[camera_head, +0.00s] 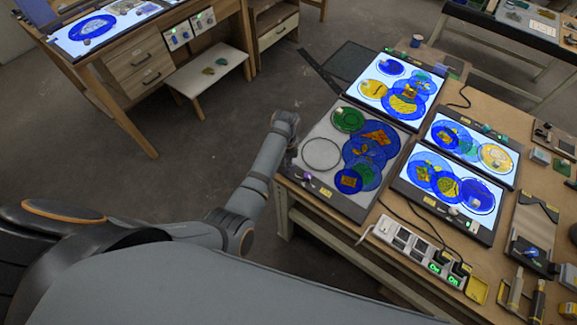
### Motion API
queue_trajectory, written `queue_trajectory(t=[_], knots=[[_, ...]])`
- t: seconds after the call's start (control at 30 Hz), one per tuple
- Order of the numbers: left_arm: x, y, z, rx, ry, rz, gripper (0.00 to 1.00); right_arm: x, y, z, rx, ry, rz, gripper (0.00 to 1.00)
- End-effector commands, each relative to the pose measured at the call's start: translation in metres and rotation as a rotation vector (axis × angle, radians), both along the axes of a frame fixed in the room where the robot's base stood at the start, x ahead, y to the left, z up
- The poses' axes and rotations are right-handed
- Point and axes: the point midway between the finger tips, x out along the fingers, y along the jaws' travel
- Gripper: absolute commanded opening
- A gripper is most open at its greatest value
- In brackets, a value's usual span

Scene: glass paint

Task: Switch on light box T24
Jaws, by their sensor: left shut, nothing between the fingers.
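One light box (303,180) on the workbench is unlit, with a grey panel bearing green, blue and yellow glass pieces and an empty ring outline. It has a small knob (308,177) and a yellow label (326,192) at its near edge; the label is too small to read, so I cannot confirm T24. My left gripper (293,163) is at this box's left edge, close to the knob, shut and empty, partly hidden by its wrist. I cannot tell whether it touches the box. My right gripper is not in view.
Several lit light boxes, including one behind (357,85), stand close by on the workbench (462,100). A power strip (384,229) with green-lit "On" switches lies in front, with cables around it. Tools crowd the right side. A low bench (208,75) stands at the left; floor between is clear.

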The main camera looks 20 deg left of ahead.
Motion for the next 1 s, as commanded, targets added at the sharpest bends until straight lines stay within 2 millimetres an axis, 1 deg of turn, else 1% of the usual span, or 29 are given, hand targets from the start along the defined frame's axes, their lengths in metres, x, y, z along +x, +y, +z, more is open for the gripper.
queue_trajectory(t=[0.57,0.87,0.93,1.0], knots=[[0.0,0.0,-0.007,0.0,0.001,0.0,0.0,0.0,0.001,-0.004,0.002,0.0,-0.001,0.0],[0.0,0.0,0.021,0.0,0.001,0.0,0.0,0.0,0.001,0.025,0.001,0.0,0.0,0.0],[0.0,0.0,0.022,-0.001,-0.001,0.0,0.0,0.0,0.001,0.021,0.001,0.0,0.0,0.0],[0.0,0.0,0.028,-0.001,-0.001,0.0,0.0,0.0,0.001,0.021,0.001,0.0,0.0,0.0]])
